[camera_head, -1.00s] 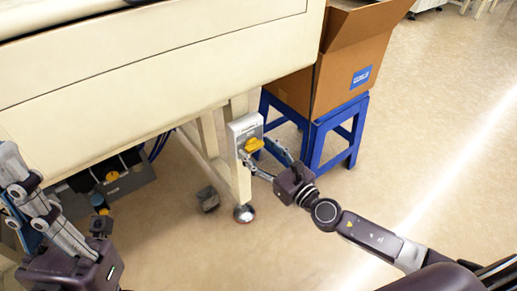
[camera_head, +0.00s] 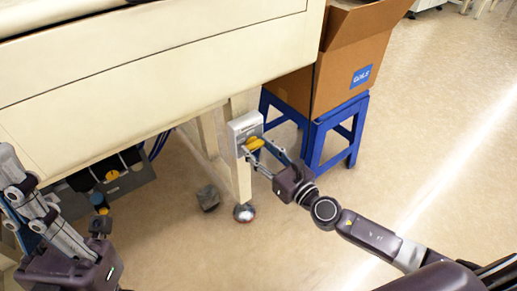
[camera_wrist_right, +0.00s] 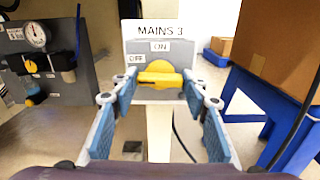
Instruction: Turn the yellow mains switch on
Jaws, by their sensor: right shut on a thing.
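The yellow mains switch (camera_head: 254,144) is a rotary knob on a grey box (camera_head: 240,127) fixed to the cream machine's leg. In the right wrist view the yellow handle (camera_wrist_right: 160,78) lies level, its left end toward the OFF label, with ON above it. A sign above reads MAINS 3. My right gripper (camera_head: 257,151) is shut on the handle, with one blue-padded finger at each end of it (camera_wrist_right: 160,84). My left gripper (camera_head: 50,215) is at the left edge, far from the switch; its finger opening is unclear.
The cream machine body (camera_head: 160,75) overhangs the switch. A blue stool (camera_head: 316,145) with an open cardboard box (camera_head: 345,70) stands close to the right. A dark unit with a gauge (camera_wrist_right: 38,40) is at the left. The floor in front is clear.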

